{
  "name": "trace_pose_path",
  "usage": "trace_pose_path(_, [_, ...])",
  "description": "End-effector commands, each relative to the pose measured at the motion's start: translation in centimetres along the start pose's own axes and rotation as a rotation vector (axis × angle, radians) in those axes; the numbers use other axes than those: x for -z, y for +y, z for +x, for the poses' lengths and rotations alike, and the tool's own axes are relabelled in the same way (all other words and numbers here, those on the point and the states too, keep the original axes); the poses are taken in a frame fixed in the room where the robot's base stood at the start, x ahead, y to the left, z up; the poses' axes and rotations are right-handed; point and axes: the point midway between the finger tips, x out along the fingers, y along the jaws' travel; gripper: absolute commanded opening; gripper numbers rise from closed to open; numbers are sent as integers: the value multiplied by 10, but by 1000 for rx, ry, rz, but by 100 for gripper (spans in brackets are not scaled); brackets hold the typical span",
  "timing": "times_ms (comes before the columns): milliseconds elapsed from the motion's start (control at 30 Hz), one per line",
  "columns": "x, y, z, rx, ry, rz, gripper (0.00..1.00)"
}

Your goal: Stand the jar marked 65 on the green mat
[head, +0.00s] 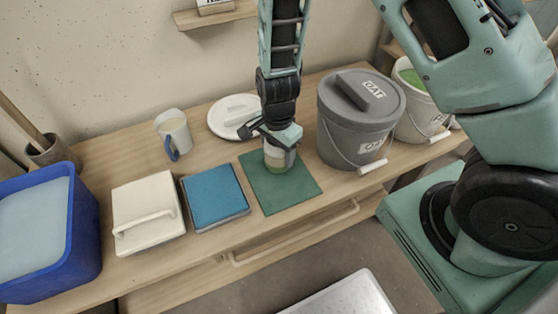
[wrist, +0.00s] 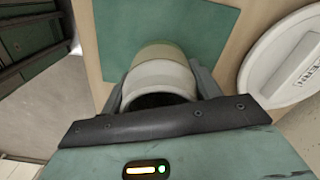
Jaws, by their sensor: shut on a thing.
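The green mat (head: 290,192) lies on the wooden table left of the grey bucket. A small jar (head: 277,165), white above and greenish below, is over the far part of the mat. My gripper (head: 275,148) is shut on the jar's upper part from above. In the wrist view the jar (wrist: 160,75) is between my two fingers (wrist: 161,88), with the mat (wrist: 190,25) behind it. I cannot tell whether the jar's base touches the mat. No number on the jar is readable.
A grey lidded bucket (head: 352,135) marked OAT stands close right of the mat. A blue square (head: 215,195) lies close left. A white lid (head: 232,112) is behind, a mug (head: 174,132) farther left. A white container (head: 145,208) and blue tub (head: 75,245) stand at left.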

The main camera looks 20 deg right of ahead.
Motion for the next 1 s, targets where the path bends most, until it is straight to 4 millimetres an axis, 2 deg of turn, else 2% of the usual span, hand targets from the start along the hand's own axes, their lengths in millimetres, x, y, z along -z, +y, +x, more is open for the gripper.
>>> trace_pose_path(300, [0,0,36,0,0,1,30])
trace_pose_path(667, [0,0,41,1,0,1,30])
trace_pose_path(700, [0,0,41,1,0,1,65])
trace_pose_path(767, [0,0,40,1,0,0,82])
trace_pose_path(1000, [0,0,40,1,0,0,84])
